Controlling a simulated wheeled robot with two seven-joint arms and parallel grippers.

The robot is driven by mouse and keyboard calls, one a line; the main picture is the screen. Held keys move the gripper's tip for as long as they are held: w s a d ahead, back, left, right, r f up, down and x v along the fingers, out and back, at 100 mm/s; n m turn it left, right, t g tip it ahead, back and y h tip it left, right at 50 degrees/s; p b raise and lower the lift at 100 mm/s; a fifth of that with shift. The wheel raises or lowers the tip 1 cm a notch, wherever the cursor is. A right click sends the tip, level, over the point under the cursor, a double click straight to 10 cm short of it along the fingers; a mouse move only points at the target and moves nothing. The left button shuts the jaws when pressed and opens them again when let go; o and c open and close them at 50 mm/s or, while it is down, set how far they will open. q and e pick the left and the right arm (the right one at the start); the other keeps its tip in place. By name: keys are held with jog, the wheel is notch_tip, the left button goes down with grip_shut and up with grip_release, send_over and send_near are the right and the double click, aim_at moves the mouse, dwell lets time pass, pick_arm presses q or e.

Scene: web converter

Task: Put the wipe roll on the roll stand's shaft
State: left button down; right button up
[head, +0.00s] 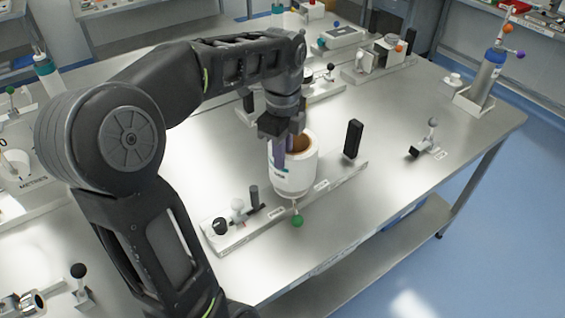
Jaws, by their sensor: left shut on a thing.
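My left gripper (285,158) points down and is shut on the wall of the white wipe roll (297,182). The roll stands about upright, and its brown core opening faces up. The roll is over a long pale base strip (238,229) on the metal table. I cannot make out a roll stand shaft for certain; the roll and gripper hide that part of the strip. I cannot tell whether the roll is around a shaft or touches the strip. My right gripper is not in view.
A black upright block (352,139) stands right of the roll. A green ball knob (297,221) is just in front of it. A dark peg (254,195) and a black knob (220,226) are at left. The table (400,185) is clear at front right.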

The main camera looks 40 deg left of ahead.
aim_at(282, 186)
pick_arm(q)
jog(key=shift+f, duration=1.45)
jog(key=shift+f, duration=0.2)
jog(key=c, duration=1.4)
grip_release()
jog(key=shift+r, duration=0.1)
jog(key=shift+r+p, duration=0.3)
jog(key=shift+r, duration=3.55)
